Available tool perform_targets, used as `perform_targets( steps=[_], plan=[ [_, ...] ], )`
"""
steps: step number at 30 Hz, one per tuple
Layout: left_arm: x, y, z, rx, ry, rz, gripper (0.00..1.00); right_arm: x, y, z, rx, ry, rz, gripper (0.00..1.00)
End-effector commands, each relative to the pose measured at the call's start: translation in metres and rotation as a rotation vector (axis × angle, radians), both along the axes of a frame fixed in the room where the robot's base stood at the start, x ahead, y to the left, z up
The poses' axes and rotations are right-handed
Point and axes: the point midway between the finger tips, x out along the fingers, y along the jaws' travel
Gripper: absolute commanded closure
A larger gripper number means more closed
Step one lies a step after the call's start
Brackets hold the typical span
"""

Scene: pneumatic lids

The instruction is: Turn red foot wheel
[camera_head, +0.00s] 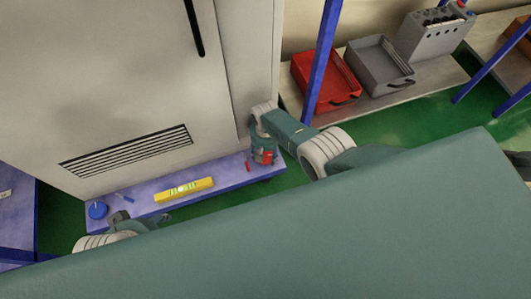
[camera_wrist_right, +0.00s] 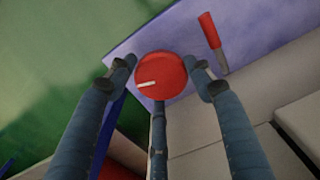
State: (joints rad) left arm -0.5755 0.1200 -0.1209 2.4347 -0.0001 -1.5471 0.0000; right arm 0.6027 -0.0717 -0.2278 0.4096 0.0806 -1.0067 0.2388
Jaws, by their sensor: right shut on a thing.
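The red foot wheel (camera_wrist_right: 163,82) is a round red disc with a white mark pointing left in the right wrist view. In the head view the red wheel (camera_head: 266,156) shows small at the right end of the purple shelf (camera_head: 140,205). My right gripper (camera_wrist_right: 160,64) has its fingers around the wheel, one on each side, and is shut on it. In the head view my right gripper (camera_head: 262,150) points down at the shelf end. My left gripper (camera_head: 130,222) is low at the shelf's left part, partly hidden by my own body; its jaws are unclear.
A blue knob (camera_head: 97,210) and a yellow level (camera_head: 185,189) are on the shelf. A red-handled tool (camera_wrist_right: 210,32) lies beside the wheel. A pale cabinet (camera_head: 120,90) stands behind. Red (camera_head: 322,78) and grey (camera_head: 378,66) crates sit at the back right. Green floor is open.

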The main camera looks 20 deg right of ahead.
Motion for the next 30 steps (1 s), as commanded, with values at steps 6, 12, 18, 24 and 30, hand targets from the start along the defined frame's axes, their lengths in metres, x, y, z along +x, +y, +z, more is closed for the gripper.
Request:
perform_targets(
  steps=[6,12,18,24,30],
  plan=[
    [0.0003,-0.0002,-0.0025,0.001,0.004,0.0,0.49,-0.0107,-0.0027,-0.0048,-0.007,0.024,-0.09,0.74],
    [0.0011,-0.0006,-0.0023,-0.001,0.002,0.0,0.49,-0.0109,-0.0015,-0.005,-0.005,0.024,-0.128,0.74],
    [0.0015,-0.0012,-0.002,-0.002,0.0,0.0,0.49,-0.0109,-0.0005,-0.005,-0.003,0.024,-0.135,0.74],
    [0.0017,-0.0016,-0.0016,-0.003,0.0,0.0,0.49,-0.011,0.0004,-0.0049,-0.002,0.024,-0.134,0.74],
    [0.0021,-0.0015,-0.0011,-0.004,-0.002,0.0,0.49,-0.0089,0.001,-0.0039,-0.001,0.02,-0.133,0.3]
  ],
)
